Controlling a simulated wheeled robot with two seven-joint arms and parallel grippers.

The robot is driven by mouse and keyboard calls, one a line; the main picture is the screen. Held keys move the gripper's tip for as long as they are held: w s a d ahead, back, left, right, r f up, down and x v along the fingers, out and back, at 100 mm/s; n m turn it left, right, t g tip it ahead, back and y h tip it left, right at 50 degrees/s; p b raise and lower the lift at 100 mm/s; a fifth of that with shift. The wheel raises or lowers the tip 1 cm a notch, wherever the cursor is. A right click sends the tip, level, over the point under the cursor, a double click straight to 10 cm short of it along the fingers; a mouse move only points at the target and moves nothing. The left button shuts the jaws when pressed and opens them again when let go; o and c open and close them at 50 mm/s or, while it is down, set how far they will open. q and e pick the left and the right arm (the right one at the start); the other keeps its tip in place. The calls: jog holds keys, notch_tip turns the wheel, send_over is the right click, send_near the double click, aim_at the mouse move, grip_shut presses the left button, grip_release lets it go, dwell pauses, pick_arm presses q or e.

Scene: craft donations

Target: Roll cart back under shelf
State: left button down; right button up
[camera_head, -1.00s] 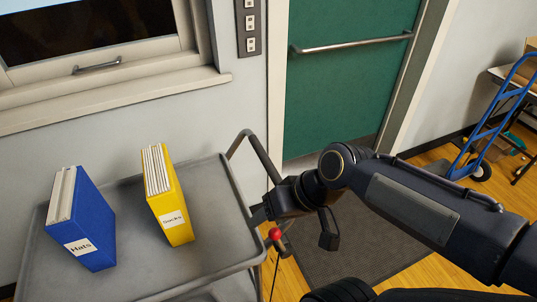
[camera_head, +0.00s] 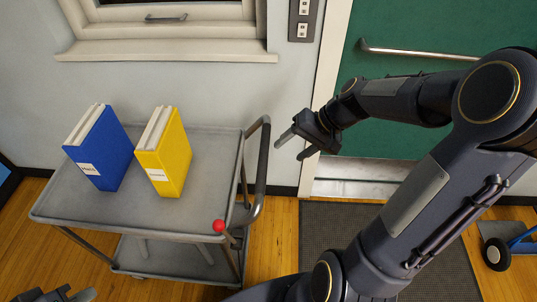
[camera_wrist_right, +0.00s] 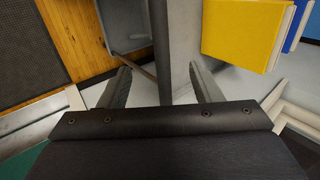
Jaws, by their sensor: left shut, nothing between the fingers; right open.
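The grey two-tier cart (camera_head: 95,214) stands against the wall in the head view. Its curved handle (camera_head: 262,165) is on the right end. A blue binder (camera_head: 103,152) and a yellow binder (camera_head: 166,160) stand on the top tier. My right gripper (camera_head: 292,149) is open and empty, just right of the handle and apart from it. In the right wrist view, a grey bar of the cart (camera_wrist_right: 176,40) appears between the open fingers (camera_wrist_right: 160,82), not gripped. My left gripper (camera_head: 65,294) is shut and empty at the bottom left, partly cut off. I cannot make out a shelf.
A red knob (camera_head: 219,226) shows at the cart's near right corner. A window sill (camera_head: 165,56) is above the cart. A green door (camera_head: 385,85) and dark mat (camera_head: 340,235) are on the right. A hand truck wheel (camera_head: 496,254) shows far right. Wooden floor in front is clear.

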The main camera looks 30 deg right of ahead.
aim_at(265, 170)
jog(key=b+x, duration=0.7)
jog(key=x, duration=0.5)
jog(key=shift+s+a+f, duration=0.1)
jog(key=shift+f, duration=0.05)
jog(key=shift+w+a+f+b, duration=0.3)
jog(key=shift+a+f, duration=0.15)
grip_shut()
